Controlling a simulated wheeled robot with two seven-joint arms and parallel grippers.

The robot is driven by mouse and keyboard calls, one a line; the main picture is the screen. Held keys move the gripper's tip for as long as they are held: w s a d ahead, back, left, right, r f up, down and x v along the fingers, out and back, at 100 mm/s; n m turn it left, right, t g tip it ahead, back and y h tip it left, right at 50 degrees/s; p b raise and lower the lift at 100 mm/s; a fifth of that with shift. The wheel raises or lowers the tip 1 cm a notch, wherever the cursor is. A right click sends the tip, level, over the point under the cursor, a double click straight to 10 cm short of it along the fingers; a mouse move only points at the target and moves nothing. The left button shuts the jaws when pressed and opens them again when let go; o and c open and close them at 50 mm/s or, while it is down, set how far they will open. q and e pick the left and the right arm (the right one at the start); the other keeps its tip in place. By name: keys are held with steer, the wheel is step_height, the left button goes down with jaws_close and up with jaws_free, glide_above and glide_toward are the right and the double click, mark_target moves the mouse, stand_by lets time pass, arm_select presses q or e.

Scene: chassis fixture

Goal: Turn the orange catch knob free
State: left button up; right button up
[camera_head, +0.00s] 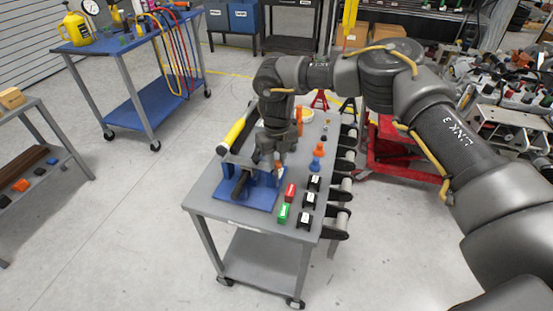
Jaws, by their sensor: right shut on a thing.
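My right gripper (268,165) reaches down over the blue fixture (236,197) on the grey cart. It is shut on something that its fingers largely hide. A small bit of orange (278,165) shows right beside the fingers, which fits the orange catch knob, but its turn angle cannot be seen. A dark bar (240,184) sits in the fixture. My left gripper is not in view.
On the cart top (212,192), a red block (290,192), a green block (283,213) and several black blocks lie right of the fixture. An orange-and-blue piece (318,155) stands behind them. A yellow-sleeved bar (233,133) is at the cart's left edge.

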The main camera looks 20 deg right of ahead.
mark_target(276, 162)
steer(key=shift+w+r, duration=0.1)
steer(key=o, duration=1)
step_height(276, 162, up, 11)
steer(key=b, duration=0.1)
steer(key=shift+b, duration=0.35)
steer(key=shift+a+f, duration=0.1)
steer(key=shift+f, duration=0.1)
